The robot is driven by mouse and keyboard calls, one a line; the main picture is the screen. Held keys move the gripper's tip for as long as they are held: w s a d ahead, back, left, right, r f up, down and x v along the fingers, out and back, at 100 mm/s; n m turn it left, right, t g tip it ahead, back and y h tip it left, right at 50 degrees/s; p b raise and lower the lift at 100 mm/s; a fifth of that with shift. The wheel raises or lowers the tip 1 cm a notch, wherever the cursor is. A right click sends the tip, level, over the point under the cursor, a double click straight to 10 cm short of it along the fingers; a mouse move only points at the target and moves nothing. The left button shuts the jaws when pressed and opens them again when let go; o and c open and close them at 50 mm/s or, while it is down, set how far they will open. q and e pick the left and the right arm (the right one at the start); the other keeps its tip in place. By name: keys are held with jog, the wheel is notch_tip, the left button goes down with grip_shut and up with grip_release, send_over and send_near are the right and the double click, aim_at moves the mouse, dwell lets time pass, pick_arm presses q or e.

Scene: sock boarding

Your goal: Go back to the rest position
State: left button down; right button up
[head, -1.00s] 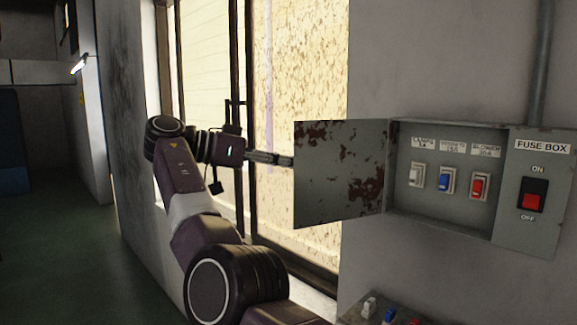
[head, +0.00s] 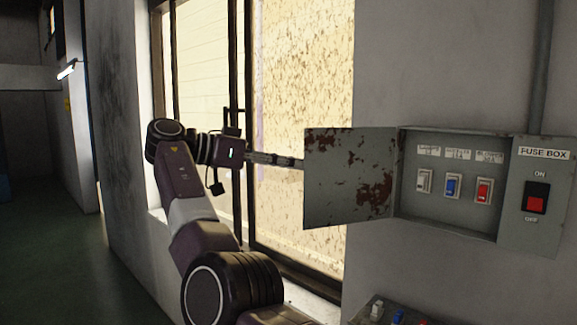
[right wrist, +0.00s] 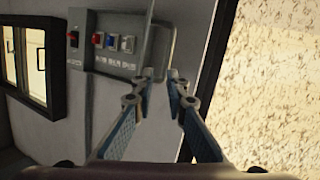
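My right gripper (head: 292,163) is at the left edge of the open, rust-stained fuse box door (head: 345,185); its fingertips partly pass out of sight there. In the right wrist view its two fingers (right wrist: 162,78) stand apart, with the door's edge (right wrist: 161,45) in line with the gap. I cannot tell whether they touch the door. The grey fuse box (head: 450,225) is on the wall, with a white switch (head: 424,181), a blue switch (head: 453,187) and a red switch (head: 483,190) inside. My left gripper is not in view.
The main switch (head: 536,197) sits on the right panel between ON and OFF labels. A tall window (head: 300,90) is behind my right arm. More coloured switches (head: 397,315) show below the box. Open floor (head: 60,250) lies at the left.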

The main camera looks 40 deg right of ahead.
jog(key=shift+d+f+p, duration=0.3)
jog(key=shift+d+p, duration=0.05)
jog(key=shift+d, duration=0.05)
jog(key=shift+s, duration=0.1)
